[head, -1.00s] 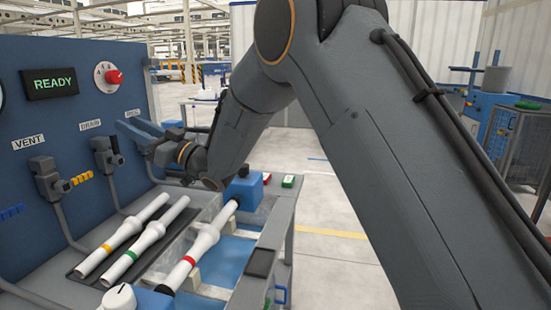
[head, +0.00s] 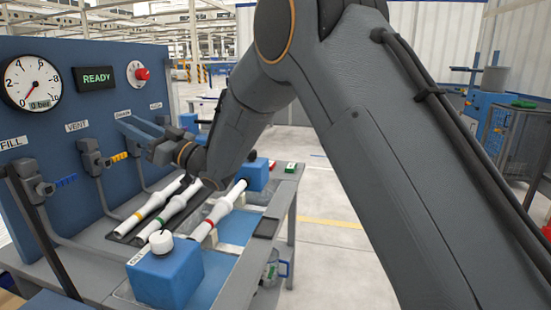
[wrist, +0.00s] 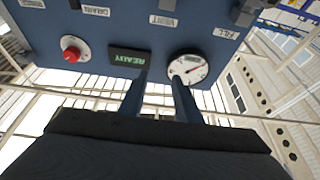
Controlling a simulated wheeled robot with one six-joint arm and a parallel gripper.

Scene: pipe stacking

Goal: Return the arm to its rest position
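My gripper (head: 128,128) is held out to the left over the bench, in front of the blue panel. Its two blue fingers are apart with nothing between them, which the wrist view also shows (wrist: 160,78). My arm is folded, with its elbow high and the forearm coming down to the gripper. The wrist view faces the panel, which appears upside down.
The blue panel (head: 60,125) carries a gauge (head: 33,82), a READY display (head: 96,77) and hose fittings. Open floor lies right of the bench.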

